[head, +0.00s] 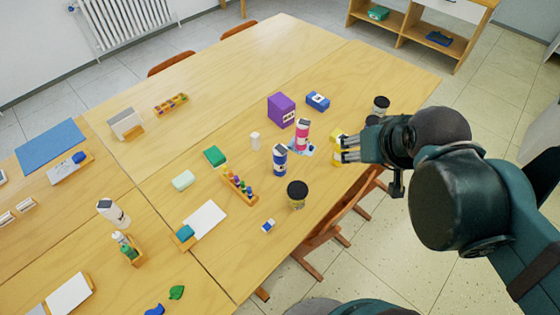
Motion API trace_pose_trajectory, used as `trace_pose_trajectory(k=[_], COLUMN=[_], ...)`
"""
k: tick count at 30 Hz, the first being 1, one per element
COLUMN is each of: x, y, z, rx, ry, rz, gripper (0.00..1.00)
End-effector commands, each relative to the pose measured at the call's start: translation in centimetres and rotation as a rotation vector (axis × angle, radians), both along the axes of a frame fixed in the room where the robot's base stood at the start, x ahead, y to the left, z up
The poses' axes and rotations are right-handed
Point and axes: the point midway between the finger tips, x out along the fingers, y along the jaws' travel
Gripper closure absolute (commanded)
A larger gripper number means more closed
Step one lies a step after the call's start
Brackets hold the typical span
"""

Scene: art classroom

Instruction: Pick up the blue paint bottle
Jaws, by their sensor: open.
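The blue paint bottle (280,159) stands upright on the wooden table, with a white label band and a dark top. A pink bottle (302,134) stands just behind it to the right. My gripper (346,149) reaches in from the right above the table's right edge. It is open and points left toward the bottles, with a clear gap between it and the blue bottle. A yellow object (336,145) shows at the fingertips, partly hidden by them; I cannot tell whether they touch it.
A dark-lidded jar (297,194) stands in front of the blue bottle. A wooden rack of small colored pieces (240,187) lies to the left. Chairs (333,232) stand along the near edge.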

Motion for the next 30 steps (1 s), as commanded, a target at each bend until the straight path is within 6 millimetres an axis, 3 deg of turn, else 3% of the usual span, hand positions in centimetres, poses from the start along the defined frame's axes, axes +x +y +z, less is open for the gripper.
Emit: trace_pose_trajectory(k=[13, 30], x=[3.2, 8.6], y=[1.7, 5.1], z=[-0.8, -3.7], rx=[-0.064, -0.167], ry=[0.07, 0.189], rz=[0.132, 0.377], gripper=[0.51, 0.51])
